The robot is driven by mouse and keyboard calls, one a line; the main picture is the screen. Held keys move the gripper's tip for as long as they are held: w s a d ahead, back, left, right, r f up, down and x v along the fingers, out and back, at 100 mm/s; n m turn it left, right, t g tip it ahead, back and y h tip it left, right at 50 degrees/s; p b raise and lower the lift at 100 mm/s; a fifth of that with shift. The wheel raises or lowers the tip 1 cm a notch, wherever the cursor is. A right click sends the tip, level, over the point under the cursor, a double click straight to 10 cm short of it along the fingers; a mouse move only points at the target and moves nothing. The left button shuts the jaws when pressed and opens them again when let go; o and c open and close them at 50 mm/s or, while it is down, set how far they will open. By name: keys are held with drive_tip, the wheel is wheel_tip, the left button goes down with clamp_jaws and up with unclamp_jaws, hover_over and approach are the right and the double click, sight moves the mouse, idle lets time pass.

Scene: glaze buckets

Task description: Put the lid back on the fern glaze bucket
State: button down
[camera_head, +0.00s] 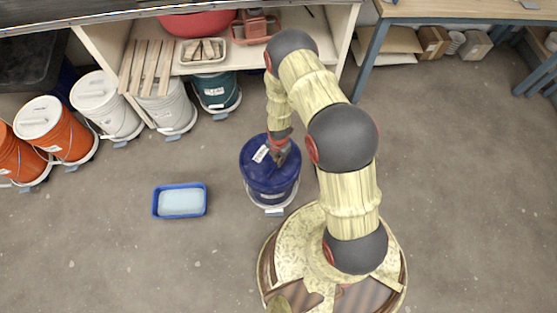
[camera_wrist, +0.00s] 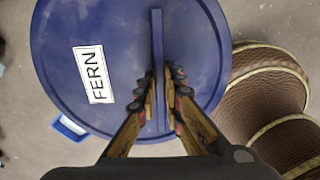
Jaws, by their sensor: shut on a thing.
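The blue lid (camera_head: 252,153) has a white FERN label and a raised bar handle (camera_wrist: 157,38). My gripper (camera_head: 280,158) is shut on that handle, one finger on each side, as the wrist view shows (camera_wrist: 160,100). In the head view the lid lies over the top of the blue fern bucket (camera_head: 272,190), which stands on the floor on a pale base. The lid looks roughly level and lined up with the bucket. The lid hides the bucket's opening, and I cannot tell whether it touches the rim or hangs slightly above it.
A blue tray (camera_head: 155,203) with pale contents lies on the floor left of the bucket. Several other buckets, orange (camera_head: 70,138), white (camera_head: 108,115) and teal (camera_head: 217,92), stand along the shelf (camera_head: 340,50). The floor between is clear.

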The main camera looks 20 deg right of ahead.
idle(0.3)
drive_tip(key=c, duration=1.9)
unclamp_jaws()
drive_tip(key=o, duration=0.6)
drive_tip(key=shift+c, duration=0.2)
drive_tip(key=shift+r+p, duration=2.35)
drive_tip(key=shift+r, duration=1.2)
drive_tip(key=c, duration=0.4)
clamp_jaws()
